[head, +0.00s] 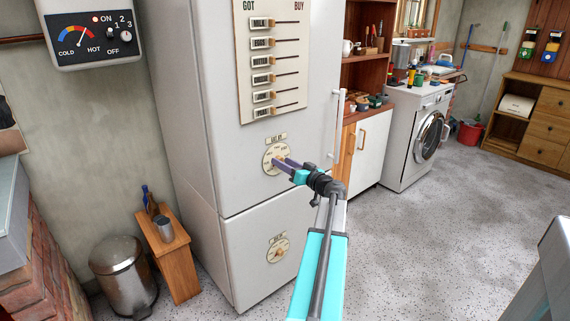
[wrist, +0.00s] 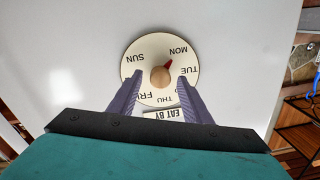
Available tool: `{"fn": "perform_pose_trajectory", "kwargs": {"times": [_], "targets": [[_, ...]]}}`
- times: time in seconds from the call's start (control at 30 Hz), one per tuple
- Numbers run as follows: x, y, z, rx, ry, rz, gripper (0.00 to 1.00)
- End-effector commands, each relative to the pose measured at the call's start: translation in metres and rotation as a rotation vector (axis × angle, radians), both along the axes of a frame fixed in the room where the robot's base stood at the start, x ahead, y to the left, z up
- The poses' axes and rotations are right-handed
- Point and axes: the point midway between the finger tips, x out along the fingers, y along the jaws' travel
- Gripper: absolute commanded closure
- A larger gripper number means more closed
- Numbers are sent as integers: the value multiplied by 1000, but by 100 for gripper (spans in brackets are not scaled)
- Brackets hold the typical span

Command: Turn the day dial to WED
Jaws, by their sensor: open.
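The upper dial (head: 272,155) is a round cream disc on the white fridge door, under a small label. In the wrist view the day dial (wrist: 135,62) appears upside down, with SUN, MON, TUE, THU and FRI readable. WED is not visible; the right finger covers the rim between TUE and THU. The tan centre knob (wrist: 160,77) has a red pointer (wrist: 168,64) aimed at about MON. My gripper (head: 281,163) is at the dial, and in the wrist view its open fingers (wrist: 160,78) stand either side of the knob. I cannot tell whether they touch it.
The "EAT BY" label (wrist: 163,115) adjoins the dial. A lower dial (head: 278,249) is on the lower door. A slider board (head: 275,60) hangs above, and a vertical door handle (head: 338,125) stands to the right. A wooden stool (head: 168,240) and metal bin (head: 122,272) are at left.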

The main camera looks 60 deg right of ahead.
Motion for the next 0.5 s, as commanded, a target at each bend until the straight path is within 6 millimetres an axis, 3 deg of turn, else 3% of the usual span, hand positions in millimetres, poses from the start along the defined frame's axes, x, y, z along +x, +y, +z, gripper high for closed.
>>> {"fn": "perform_pose_trajectory", "kwargs": {"times": [0.2, 0.43, 0.5], "targets": [[0, 0, 0, 0, 0, 0, 55], [0, 0, 0, 0, 0, 0, 94], [0, -3, 0, 0, 0, 0, 96]]}}
